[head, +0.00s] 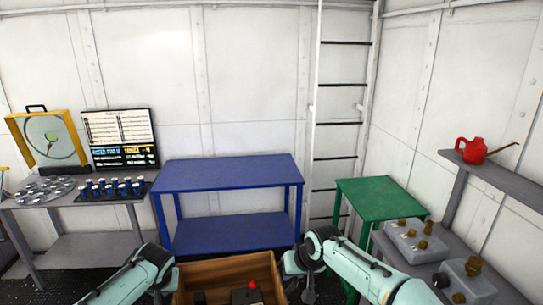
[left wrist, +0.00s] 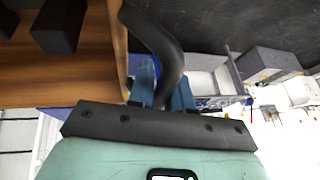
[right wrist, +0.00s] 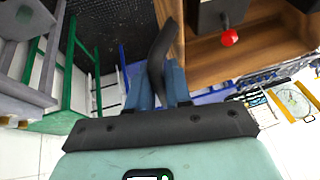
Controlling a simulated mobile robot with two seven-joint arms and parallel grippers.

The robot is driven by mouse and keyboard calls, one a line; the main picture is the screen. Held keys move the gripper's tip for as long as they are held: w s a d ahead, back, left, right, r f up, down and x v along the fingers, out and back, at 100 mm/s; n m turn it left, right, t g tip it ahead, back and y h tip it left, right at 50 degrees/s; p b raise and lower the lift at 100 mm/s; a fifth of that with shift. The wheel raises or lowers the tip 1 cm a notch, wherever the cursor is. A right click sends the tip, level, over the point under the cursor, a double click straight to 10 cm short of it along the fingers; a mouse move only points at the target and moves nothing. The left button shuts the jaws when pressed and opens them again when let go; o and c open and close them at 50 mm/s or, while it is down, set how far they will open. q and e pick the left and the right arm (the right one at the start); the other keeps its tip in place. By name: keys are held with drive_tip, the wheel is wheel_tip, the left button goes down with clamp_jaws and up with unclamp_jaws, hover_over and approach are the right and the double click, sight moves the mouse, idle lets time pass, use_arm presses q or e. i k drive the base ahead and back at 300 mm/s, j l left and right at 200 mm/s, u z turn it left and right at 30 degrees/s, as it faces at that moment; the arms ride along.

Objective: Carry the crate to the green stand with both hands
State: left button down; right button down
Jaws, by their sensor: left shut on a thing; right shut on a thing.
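The wooden crate (head: 228,264) is at the bottom middle of the head view, its near part cut off by the frame edge. A dark box with a red knob (head: 247,296) and a dark block (head: 200,298) are inside it. My left gripper (left wrist: 160,88) is shut on the crate's left side, and the crate's wooden wall (left wrist: 60,88) shows beside it. My right gripper (right wrist: 168,85) is shut on the crate's right side (right wrist: 265,62). The green stand (head: 380,198) is ahead to the right, apart from the crate, with its top bare.
A blue table (head: 228,174), bare on top, stands straight ahead. A grey table at left holds several bottles (head: 112,188) and a yellow-framed device (head: 46,140). A grey bench with brass-knobbed boxes (head: 412,240) is close on the right. A shelf there holds a red oil can (head: 472,150).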

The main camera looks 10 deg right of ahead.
sight(374, 196)
drive_tip(key=i+j+z, duration=0.15)
drive_tip(key=i, duration=1.4)
drive_tip(key=i+z, duration=0.4)
drive_tip(key=i, duration=0.25)
drive_tip(key=i+z, duration=0.5)
drive_tip(key=i+j+z, duration=0.1)
drive_tip(key=i+z, duration=0.3)
drive_tip(key=i, duration=0.4)
drive_tip(key=i+z, duration=0.15)
drive_tip(key=z, duration=0.15)
drive_tip(key=i+z, duration=0.1)
drive_tip(key=z, duration=0.65)
